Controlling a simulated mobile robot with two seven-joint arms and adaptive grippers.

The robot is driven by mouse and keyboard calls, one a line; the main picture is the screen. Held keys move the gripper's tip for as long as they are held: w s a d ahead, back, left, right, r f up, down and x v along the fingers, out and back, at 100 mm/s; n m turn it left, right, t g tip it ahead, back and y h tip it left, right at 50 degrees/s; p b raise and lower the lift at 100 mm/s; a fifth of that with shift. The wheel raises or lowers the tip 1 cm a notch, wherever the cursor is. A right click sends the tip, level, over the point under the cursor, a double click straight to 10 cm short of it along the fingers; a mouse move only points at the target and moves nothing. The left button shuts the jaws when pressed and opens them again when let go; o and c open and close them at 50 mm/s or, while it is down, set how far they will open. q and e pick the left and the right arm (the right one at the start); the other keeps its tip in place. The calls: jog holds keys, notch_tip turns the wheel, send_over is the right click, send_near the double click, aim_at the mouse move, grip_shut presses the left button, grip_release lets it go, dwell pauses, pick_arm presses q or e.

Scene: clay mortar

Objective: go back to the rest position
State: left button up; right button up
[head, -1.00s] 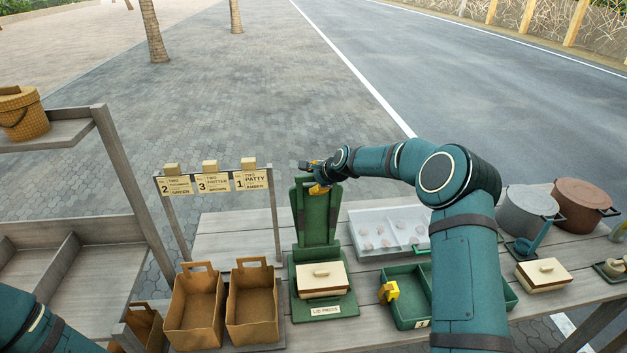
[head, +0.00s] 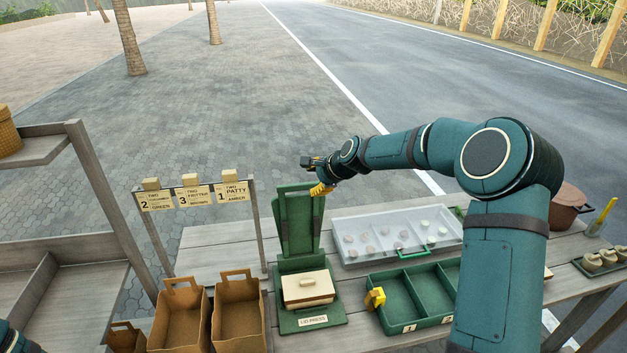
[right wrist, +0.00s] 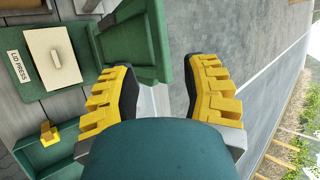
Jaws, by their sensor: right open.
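My right gripper (head: 318,176) is raised at the top of the green lid press (head: 298,215), just above its upright back plate. In the right wrist view the yellow ridged fingers of my right gripper (right wrist: 163,75) are spread apart with nothing between them. The press base holds a cream, box-like block (head: 307,289) with a small handle, apart from the gripper. Whether a finger touches the plate is unclear. Only a sliver of my left arm shows at the lower left; its gripper is out of view.
A clear tray (head: 352,222) with several small pieces and a green divided tray (head: 440,322) lie right of the press, under my right arm. A brown pot (head: 567,205) stands farther right.

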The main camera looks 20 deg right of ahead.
jog(key=s+a+f+n+g, duration=0.25)
jog(key=s+a+f, duration=0.35)
jog(key=f, duration=0.5)
jog(key=s+a+f+n+g, duration=0.2)
jog(key=s+a+f+n, duration=0.4)
jog(key=f, duration=0.5)
jog(key=s+a+f+n+g, duration=0.2)
jog(key=s+a+f, duration=0.15)
jog(key=s, duration=0.65)
jog(key=s+a+f+n+g+y, duration=0.1)
jog(key=s+a+f+n, duration=0.2)
jog(key=s, duration=0.7)
jog(key=s+a+f+n+g, duration=0.1)
jog(key=s+f+n+g, duration=0.1)
jog(key=s+f, duration=0.5)
jog(key=w+a+f+n+t+b, duration=0.1)
jog(key=w+b, duration=0.4)
jog(key=b, duration=0.5)
jog(key=shift+a+f+n+t, duration=0.35)
jog(key=shift+a+f+t, duration=0.3)
jog(key=shift+f+t, duration=0.1)
